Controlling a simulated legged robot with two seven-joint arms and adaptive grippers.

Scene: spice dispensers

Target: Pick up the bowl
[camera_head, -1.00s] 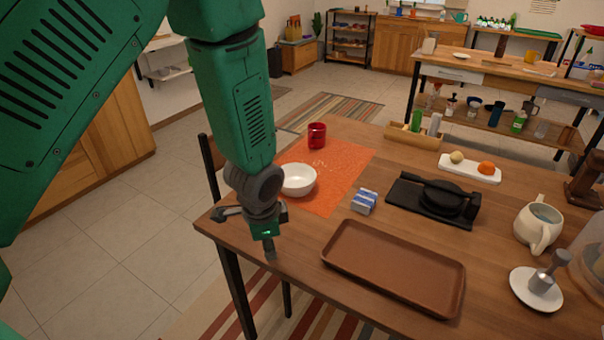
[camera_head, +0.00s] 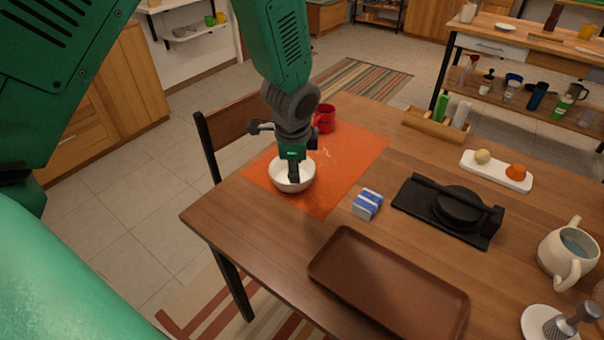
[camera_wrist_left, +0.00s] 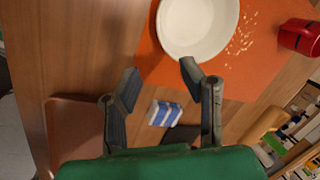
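The white bowl (camera_head: 291,180) stands upright on the orange mat near the table's left end. It looks empty in the left wrist view (camera_wrist_left: 197,22). My left gripper (camera_head: 293,172) is over the bowl in the head view and hides part of its inside and far rim. In the left wrist view my left gripper (camera_wrist_left: 160,75) has its two fingers well apart with nothing between them. One fingertip shows close to the bowl's rim; I cannot tell whether it touches. My right gripper is not in view.
A red mug (camera_head: 325,119) stands behind the bowl on the orange mat (camera_head: 335,175). A blue-and-white box (camera_head: 367,204), a brown tray (camera_head: 385,290) and a black press (camera_head: 450,208) lie to the right. A chair (camera_head: 230,125) is at the table's left edge.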

